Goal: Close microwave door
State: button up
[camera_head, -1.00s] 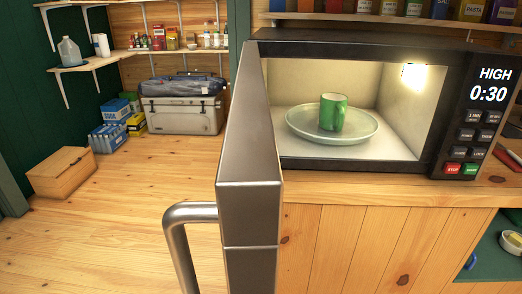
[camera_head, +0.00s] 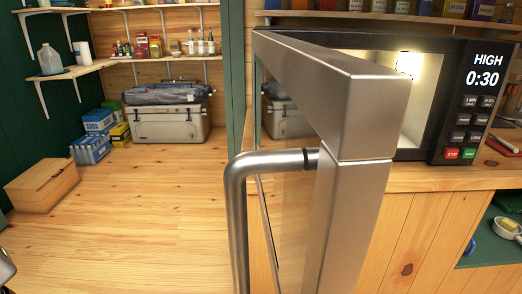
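The microwave (camera_head: 432,150) stands on the wooden counter at the right, its lit inside partly visible. Its steel-framed door (camera_head: 345,190) is partly open and juts toward me, its end edge near the middle of the view. The bar handle (camera_head: 240,215) is on the door's left, outer side and runs out of the bottom of the view. The door now hides the green mug and the glass plate inside. My gripper is not seen; a small dark part at the lower left edge is too cut off to identify.
The control panel (camera_head: 470,110) reads HIGH 0:30. A shelf of jars runs above the microwave. A wooden box (camera_head: 42,184) and a grey cooler (camera_head: 170,122) stand on the floor at the left. The wooden floor (camera_head: 150,220) left of the door is clear.

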aim_at(330, 120)
jog(key=k+j, duration=0.95)
jog(key=j+z, duration=0.05)
jog(key=j, duration=0.05)
